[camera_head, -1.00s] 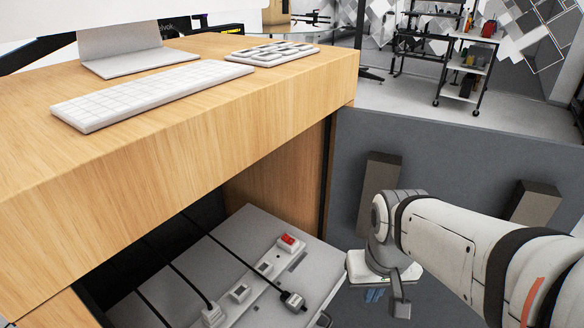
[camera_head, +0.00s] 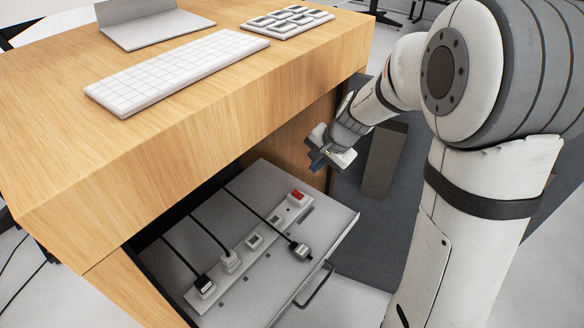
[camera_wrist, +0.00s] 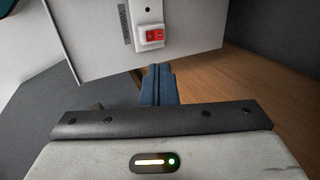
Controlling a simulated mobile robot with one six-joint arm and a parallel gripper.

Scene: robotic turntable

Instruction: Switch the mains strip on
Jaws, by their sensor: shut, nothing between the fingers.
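The mains strip (camera_head: 268,228) is a white bar lying in an open grey drawer under the wooden desk. Its red switch (camera_head: 297,195) is at the strip's far right end. The switch also shows in the wrist view (camera_wrist: 152,36), upper middle, as a red rocker in a white housing. My gripper (camera_head: 318,162) is above and slightly right of the switch, apart from it, near the desk's front edge. In the wrist view my blue fingers (camera_wrist: 158,74) are together and empty, pointing towards the switch. Whether the switch is lit cannot be told.
Black cables with plugs run along the strip, and a loose plug (camera_head: 300,249) lies beside it. The desk top (camera_head: 180,110) overhangs the drawer (camera_head: 330,222). A keyboard (camera_head: 178,70) lies on the desk. A dark block (camera_head: 384,158) stands behind my arm.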

